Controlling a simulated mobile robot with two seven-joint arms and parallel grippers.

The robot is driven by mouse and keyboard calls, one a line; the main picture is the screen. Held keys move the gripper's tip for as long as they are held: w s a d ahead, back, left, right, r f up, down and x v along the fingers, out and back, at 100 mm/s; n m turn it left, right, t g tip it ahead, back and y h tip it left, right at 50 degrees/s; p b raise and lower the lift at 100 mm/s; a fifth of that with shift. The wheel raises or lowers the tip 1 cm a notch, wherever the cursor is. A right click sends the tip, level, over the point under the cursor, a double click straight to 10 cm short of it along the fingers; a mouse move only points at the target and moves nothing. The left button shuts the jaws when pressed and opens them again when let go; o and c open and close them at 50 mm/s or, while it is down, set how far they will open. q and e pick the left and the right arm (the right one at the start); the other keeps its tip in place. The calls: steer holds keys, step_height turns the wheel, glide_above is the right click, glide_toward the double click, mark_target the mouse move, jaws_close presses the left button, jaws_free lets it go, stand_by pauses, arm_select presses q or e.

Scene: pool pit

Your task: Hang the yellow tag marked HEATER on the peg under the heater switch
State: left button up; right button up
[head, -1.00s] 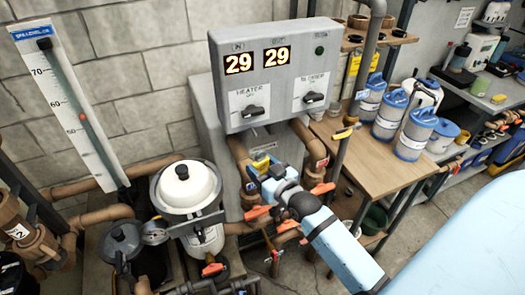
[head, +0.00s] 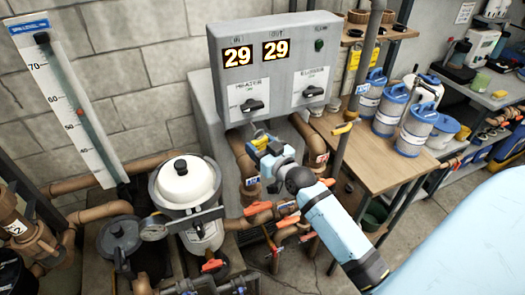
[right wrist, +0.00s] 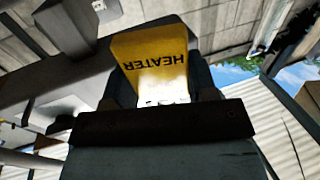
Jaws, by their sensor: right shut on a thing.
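The yellow tag (right wrist: 150,65) marked HEATER fills the middle of the right wrist view, its lettering upside down. My right gripper (right wrist: 165,118) is shut on its lower end. In the head view, the right gripper (head: 268,150) holds the tag (head: 260,141) just below the grey control box (head: 285,70), under the heater switch (head: 252,105). I cannot make out the peg, or whether the tag touches anything. My left gripper is not in view.
A second switch (head: 313,92) sits right of the heater switch. Brown pipes (head: 243,155) with orange handles run below the box. A white-lidded filter (head: 185,185) stands at left. A wooden table (head: 375,160) with blue-lidded containers (head: 415,130) stands at right.

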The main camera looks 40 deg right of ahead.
steer(key=w, duration=0.1)
steer(key=w+d+b, duration=0.1)
steer(key=w, duration=0.1)
steer(key=w+f+b, duration=0.1)
steer(key=w, duration=0.1)
steer(key=shift+d, duration=0.15)
steer(key=shift+w+f, duration=0.1)
steer(key=shift+w, duration=0.05)
stand_by(0.4)
stand_by(0.5)
steer(key=o, duration=1)
steer(key=shift+f, duration=0.1)
steer(key=s+b, duration=0.1)
steer(key=s, duration=0.6)
steer(key=s+b, duration=0.1)
steer(key=s, duration=0.5)
steer(key=shift+s+d, duration=0.2)
steer(key=shift+s, duration=0.2)
